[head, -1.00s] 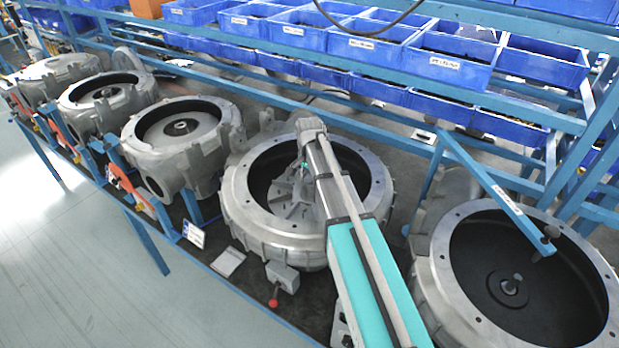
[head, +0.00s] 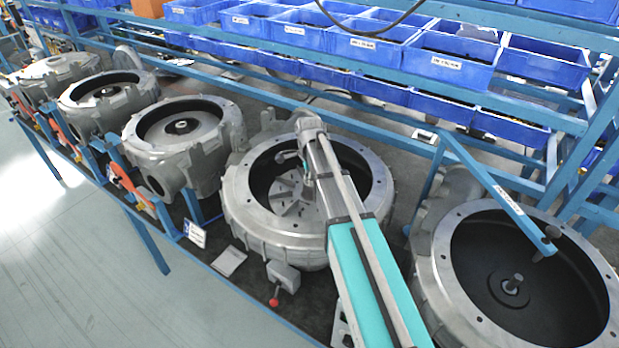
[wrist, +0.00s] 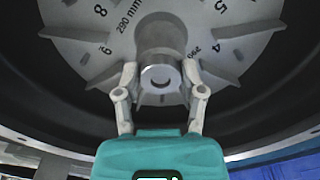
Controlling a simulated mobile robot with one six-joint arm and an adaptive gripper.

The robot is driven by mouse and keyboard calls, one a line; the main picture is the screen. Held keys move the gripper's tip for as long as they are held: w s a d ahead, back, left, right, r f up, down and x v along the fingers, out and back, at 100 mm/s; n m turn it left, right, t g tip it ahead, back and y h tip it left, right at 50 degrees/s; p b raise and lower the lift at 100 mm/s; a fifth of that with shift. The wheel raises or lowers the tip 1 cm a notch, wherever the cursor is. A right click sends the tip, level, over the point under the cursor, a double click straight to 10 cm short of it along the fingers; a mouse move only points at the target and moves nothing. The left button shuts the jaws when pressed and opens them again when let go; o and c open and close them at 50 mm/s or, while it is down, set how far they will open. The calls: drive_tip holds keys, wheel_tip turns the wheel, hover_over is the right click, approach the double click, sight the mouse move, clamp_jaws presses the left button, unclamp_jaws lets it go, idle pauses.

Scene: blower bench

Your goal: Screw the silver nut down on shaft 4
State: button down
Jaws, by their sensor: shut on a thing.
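My gripper (wrist: 160,80) has its two fingertips closed on the sides of the silver nut (wrist: 160,92) in the wrist view. The nut sits at the shaft end in the middle of the grey finned impeller (wrist: 95,40), marked with numbers and "290 mm". The thread and how far down the nut sits cannot be made out. In the head view the impeller (head: 290,207) lies inside the open blower housing (head: 240,205), the fourth from the left. My gripper (head: 307,178) reaches down into that housing, and my arm hides part of the impeller and rim.
Another open housing (head: 440,262) with a bare shaft (head: 516,282) stands at the right. Several housings stand left along the bench, the nearest one (head: 190,155) close by. A blue post (head: 500,195) slants over the right housing. Blue bins (head: 455,70) line the rack behind.

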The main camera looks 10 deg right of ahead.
drive_tip(key=m, duration=0.4)
drive_tip(key=shift+s+d, duration=0.2)
drive_tip(key=shift+d, duration=0.05)
drive_tip(key=shift+c, duration=2.4)
unclamp_jaws()
drive_tip(key=shift+w, duration=0.1)
drive_tip(key=shift+w, duration=0.1)
